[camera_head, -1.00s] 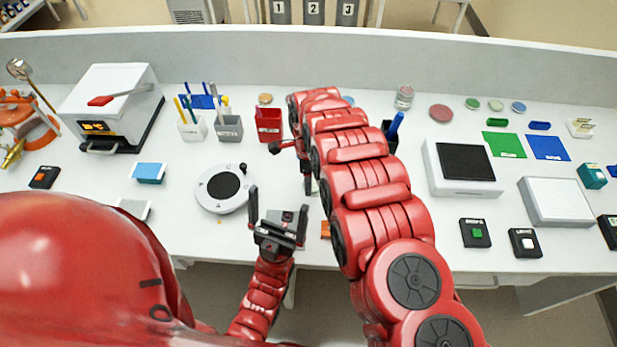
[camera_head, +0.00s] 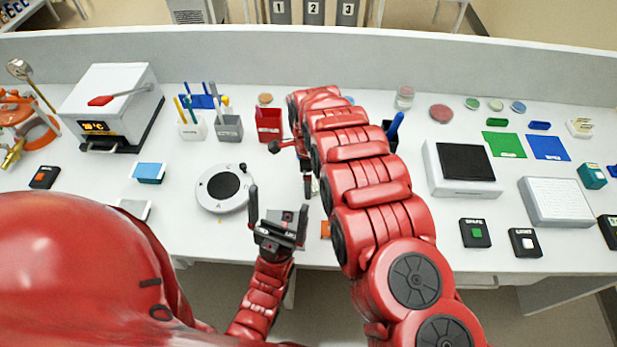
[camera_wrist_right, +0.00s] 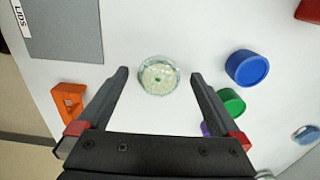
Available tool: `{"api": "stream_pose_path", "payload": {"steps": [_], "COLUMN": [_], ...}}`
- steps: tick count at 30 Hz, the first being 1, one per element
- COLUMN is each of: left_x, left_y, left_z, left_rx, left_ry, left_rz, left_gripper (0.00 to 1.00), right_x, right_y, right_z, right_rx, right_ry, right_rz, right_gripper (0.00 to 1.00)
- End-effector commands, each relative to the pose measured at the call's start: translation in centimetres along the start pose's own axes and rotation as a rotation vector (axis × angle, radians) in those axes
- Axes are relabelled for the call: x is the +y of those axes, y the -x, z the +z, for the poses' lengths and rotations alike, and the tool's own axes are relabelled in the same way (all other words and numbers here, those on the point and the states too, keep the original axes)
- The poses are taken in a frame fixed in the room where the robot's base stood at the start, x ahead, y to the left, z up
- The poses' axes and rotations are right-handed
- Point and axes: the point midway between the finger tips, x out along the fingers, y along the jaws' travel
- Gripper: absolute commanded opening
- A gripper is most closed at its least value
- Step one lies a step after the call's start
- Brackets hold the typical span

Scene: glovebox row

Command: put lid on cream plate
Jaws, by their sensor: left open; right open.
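A round clear dish with pale cream-green contents (camera_wrist_right: 158,76) lies on the white bench in the right wrist view; I take it for the cream plate. I cannot tell whether a lid is on it. My right gripper (camera_wrist_right: 159,73) is open, its fingers on either side of the dish in the picture, with nothing held. In the head view my right arm hides most of that gripper and the dish. My left gripper (camera_head: 278,222) is open and empty near the bench's front edge. A grey mat labelled LIDS (camera_wrist_right: 65,25) shows at the upper left of the wrist view.
Blue (camera_wrist_right: 246,67) and green (camera_wrist_right: 231,102) round pieces stand right of the dish, an orange block (camera_wrist_right: 69,101) left. A round white device (camera_head: 222,188) sits left of my left gripper. A red cup (camera_head: 269,124) and pen holders (camera_head: 228,127) stand behind.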

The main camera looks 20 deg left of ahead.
Motion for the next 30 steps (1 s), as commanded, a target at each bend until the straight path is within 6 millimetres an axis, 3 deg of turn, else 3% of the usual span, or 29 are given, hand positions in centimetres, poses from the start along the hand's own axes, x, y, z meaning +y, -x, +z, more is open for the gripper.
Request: {"api": "stream_pose_path", "payload": {"steps": [8, 13, 16, 18, 24, 30], "left_x": [-0.1, -0.1, -0.2, -0.3, -0.5, -0.5], "left_y": [-2.0, -3.0, -4.1, -6.3, -9.0, -9.3], "left_z": [-0.3, -0.5, -0.7, -1.1, -1.5, -1.6], "left_rx": [0.000, 0.000, 0.000, 0.000, 0.000, 0.000], "left_ry": [0.000, 0.000, 0.000, 0.000, 0.000, 0.000], "left_rz": [0.000, 0.000, 0.000, 0.000, 0.000, 0.000], "left_gripper": [1.00, 1.00, 1.00, 1.00, 1.00, 1.00], "right_x": [-0.1, -0.1, 0.0, 0.0, 0.0, 0.0], "right_y": [4.8, 9.3, 12.2, 14.2, 16.8, 17.0], "right_z": [0.0, 0.1, 0.0, 0.0, 0.0, 0.0], "right_rx": [-0.001, -0.002, -0.001, 0.000, 0.000, 0.000], "right_ry": [0.000, 0.000, 0.000, 0.000, -0.001, -0.001], "right_rz": [-0.002, -0.004, -0.001, 0.001, 0.001, 0.000], "right_gripper": [1.00, 1.00, 1.00, 1.00, 1.00, 1.00]}}
